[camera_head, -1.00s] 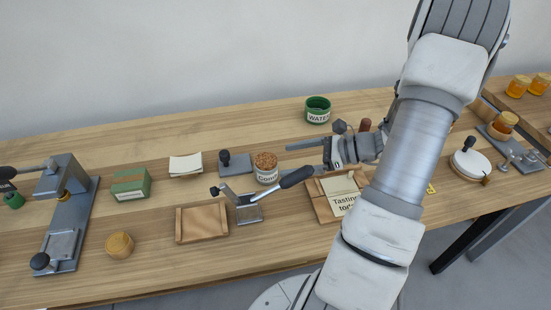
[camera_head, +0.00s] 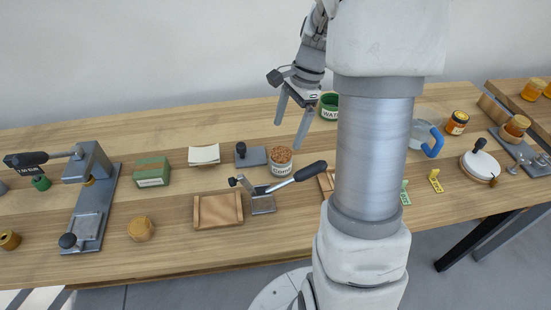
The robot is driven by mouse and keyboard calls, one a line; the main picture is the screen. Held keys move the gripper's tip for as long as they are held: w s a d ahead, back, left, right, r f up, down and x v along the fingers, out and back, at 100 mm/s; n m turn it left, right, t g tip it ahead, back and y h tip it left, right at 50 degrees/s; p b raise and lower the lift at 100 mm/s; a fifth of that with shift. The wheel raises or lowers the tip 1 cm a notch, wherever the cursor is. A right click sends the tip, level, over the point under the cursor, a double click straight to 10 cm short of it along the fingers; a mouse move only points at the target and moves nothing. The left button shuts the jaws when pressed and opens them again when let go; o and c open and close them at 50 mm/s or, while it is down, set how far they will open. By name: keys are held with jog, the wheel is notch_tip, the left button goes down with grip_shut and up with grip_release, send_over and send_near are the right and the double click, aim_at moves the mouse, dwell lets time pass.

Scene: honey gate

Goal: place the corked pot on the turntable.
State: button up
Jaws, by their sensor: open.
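A white round disc (camera_head: 480,166) with a dark-knobbed handle lies at the right and looks like the turntable. No pot rests on it. A small round tan-topped piece (camera_head: 141,228) stands front left; it may be the corked pot, but I cannot tell for sure. A tan-topped jar (camera_head: 516,126) at the far right, by a grey fixture, looks similar. My gripper (camera_head: 292,120) is open and empty, pointing down over the back middle of the table, away from these things. My arm hides part of the table's middle.
A labelled jar of brown bits (camera_head: 280,160), a lever tool (camera_head: 263,203) and a wooden tray (camera_head: 218,210) stand left of my arm. A green pot (camera_head: 329,106) is near my gripper. A grey press (camera_head: 90,200) stands left. A clear blue-handled jug (camera_head: 424,134) and honey jar (camera_head: 457,122) stand right.

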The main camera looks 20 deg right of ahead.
aim_at(281, 153)
notch_tip(281, 153, up, 5)
jog(key=w+a+h, duration=0.1)
jog(key=w+h, duration=0.2)
jog(key=shift+n, duration=0.3)
jog(key=f, duration=0.4)
jog(key=f+b, duration=0.1)
jog(key=f, duration=0.7)
jog(key=shift+s+f, duration=0.1)
jog(key=shift+s, duration=0.15)
jog(key=shift+s+f+b, duration=0.15)
jog(key=shift+f+b, duration=0.25)
jog(key=shift+f, duration=0.9)
jog(key=shift+s+f+b, duration=0.15)
jog(key=shift+f+b, duration=0.25)
jog(key=shift+f, duration=0.9)
grip_shut()
jog(key=shift+r, duration=0.15)
jog(key=shift+r, duration=0.35)
notch_tip(281, 153, up, 4)
jog(key=shift+s+d+f+p, duration=0.1)
jog(key=shift+d+p, duration=0.05)
jog(key=shift+p, duration=0.4)
jog(key=s+d+r+p, duration=0.1)
jog(key=s+d+r, duration=0.5)
jog(key=s+d, duration=0.2)
jog(key=shift+r, duration=0.15)
